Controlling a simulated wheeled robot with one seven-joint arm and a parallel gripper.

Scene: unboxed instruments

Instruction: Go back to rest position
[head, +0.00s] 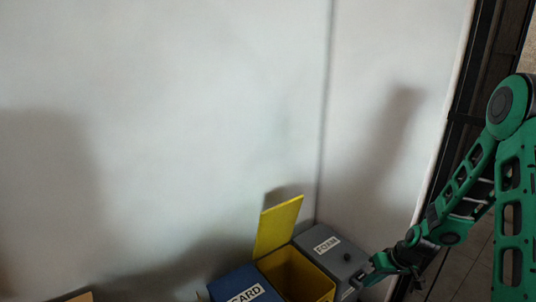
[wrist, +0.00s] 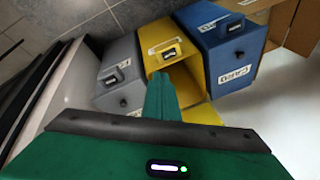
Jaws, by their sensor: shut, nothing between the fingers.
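My green arm comes in from the right in the head view. My gripper (head: 364,280) is low, beside the front of the grey bin marked FOAM (head: 330,250). In the wrist view my gripper (wrist: 160,80) is shut, its fingers together with nothing between them. The fingers cover part of the yellow bin (wrist: 153,35) in that view.
The yellow bin (head: 318,279) stands open, its yellow lid (head: 278,226) raised. A blue bin marked CARD (head: 238,283) is left of it. A cardboard box (wrist: 258,12) shows beyond the blue bin. White walls stand behind the bins; a dark-framed opening is at right.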

